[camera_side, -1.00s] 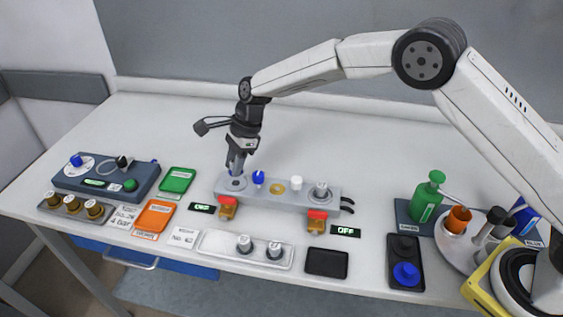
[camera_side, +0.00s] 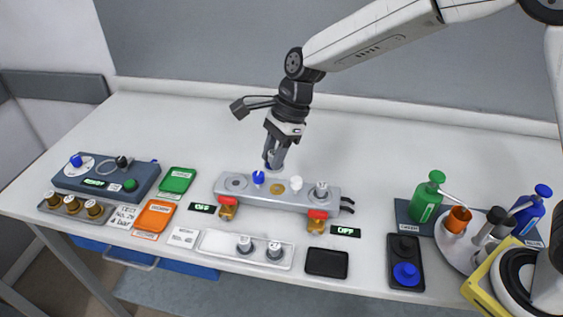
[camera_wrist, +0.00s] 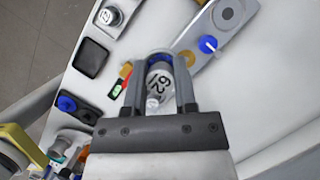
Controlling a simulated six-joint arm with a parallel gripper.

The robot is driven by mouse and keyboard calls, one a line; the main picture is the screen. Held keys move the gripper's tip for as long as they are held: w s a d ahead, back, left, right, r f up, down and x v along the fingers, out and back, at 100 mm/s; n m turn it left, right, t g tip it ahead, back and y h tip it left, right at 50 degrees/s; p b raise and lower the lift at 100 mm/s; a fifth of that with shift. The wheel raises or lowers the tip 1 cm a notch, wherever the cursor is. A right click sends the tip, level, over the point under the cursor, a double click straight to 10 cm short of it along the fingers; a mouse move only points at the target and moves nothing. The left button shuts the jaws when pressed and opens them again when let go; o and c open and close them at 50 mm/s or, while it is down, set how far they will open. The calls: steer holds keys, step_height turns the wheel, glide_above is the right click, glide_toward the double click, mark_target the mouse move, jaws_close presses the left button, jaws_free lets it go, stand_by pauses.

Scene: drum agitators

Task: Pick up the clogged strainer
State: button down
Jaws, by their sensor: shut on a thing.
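My gripper (camera_side: 275,160) is above and behind the grey manifold block (camera_side: 330,200) in the side view. It is shut on a small pale cylinder (camera_wrist: 159,79) with dark numerals and a blue band, seen between the fingers in the wrist view. The numerals are rotated and hard to read; whether this is the clogged strainer cannot be told for sure. In the side view the held piece is mostly hidden by the fingers. The manifold's left port (camera_side: 236,182) is an empty-looking round recess. A blue valve handle (camera_side: 258,177), brass disc (camera_side: 279,188), white cap (camera_side: 296,183) and silver cap (camera_side: 321,189) follow.
In front lie a white tray (camera_side: 217,243) with two silver-capped pieces and a black tray (camera_side: 326,263). Orange (camera_side: 155,214) and green (camera_side: 177,180) trays are at left, beside a blue-grey device (camera_side: 140,180). Bottles stand at right. The table behind is clear.

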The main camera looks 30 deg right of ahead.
steer(key=shift+s+d+r, duration=0.2)
steer(key=shift+s+r, duration=0.05)
steer(key=shift+s, duration=0.25)
steer(key=shift+s+d+r, duration=0.15)
steer(key=shift+s+r, duration=0.1)
steer(key=shift+s, duration=0.25)
steer(key=n+g, duration=0.2)
steer(key=n, duration=0.4)
glide_above(324, 269)
steer(key=d, duration=0.1)
step_height(324, 269, down, 8)
steer(key=f, duration=0.1)
steer(key=shift+w+d+r+h, duration=0.1)
steer(key=shift+w+r+h, duration=0.15)
steer(key=shift+w+h, duration=0.05)
steer(key=shift+f, duration=0.15)
steer(key=shift+f, duration=2.8)
steer(key=shift+f, duration=0.45)
